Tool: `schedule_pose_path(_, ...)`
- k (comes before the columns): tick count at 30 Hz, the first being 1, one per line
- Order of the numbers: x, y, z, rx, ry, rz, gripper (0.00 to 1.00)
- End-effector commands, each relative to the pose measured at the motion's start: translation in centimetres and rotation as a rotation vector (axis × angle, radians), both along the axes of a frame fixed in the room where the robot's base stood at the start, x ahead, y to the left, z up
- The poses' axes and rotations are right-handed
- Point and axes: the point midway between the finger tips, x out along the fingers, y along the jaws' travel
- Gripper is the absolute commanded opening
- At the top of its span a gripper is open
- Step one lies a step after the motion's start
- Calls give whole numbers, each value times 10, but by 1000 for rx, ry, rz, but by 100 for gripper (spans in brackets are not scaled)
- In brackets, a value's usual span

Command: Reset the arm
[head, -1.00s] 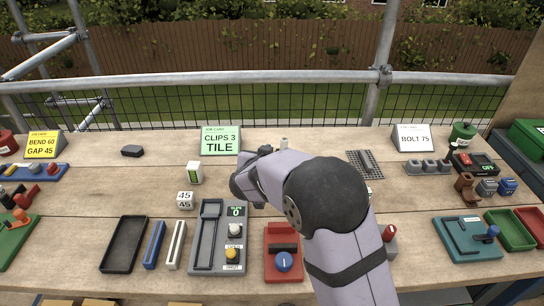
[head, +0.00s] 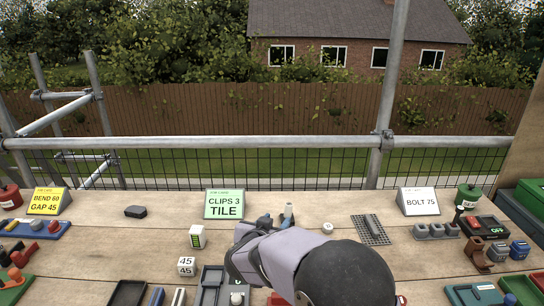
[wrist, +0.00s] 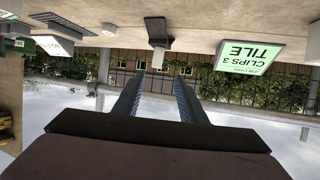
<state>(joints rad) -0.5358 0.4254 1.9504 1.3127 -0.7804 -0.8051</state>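My gripper (wrist: 160,76) is open and empty in the wrist view, with its two blue-grey fingers apart. In the head view my arm reaches over the middle of the bench, and its own links mostly hide the gripper. The green card reading "CLIPS 3 TILE" (head: 224,204) stands just left of it at the back. The card shows upside down at the right of the wrist view (wrist: 248,54). A grey upright block (wrist: 157,30) is beyond the fingertips in the wrist view, apart from them.
A yellow card (head: 45,200) and a dark block (head: 135,211) lie left on the bench (head: 105,230). A white cube marked 45 (head: 186,266) stands in front. A grey ridged plate (head: 371,230), a white card (head: 418,201) and a green pot (head: 468,197) are right. A scaffold rail (head: 250,142) runs behind.

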Motion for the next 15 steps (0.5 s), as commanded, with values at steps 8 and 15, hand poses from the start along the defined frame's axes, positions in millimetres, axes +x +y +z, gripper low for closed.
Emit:
schedule_pose_path(8, -13, 2, 19, 106, 96, 201, 38)
schedule_pose_path(15, -100, -17, 5, 203, 427, 397, 38)
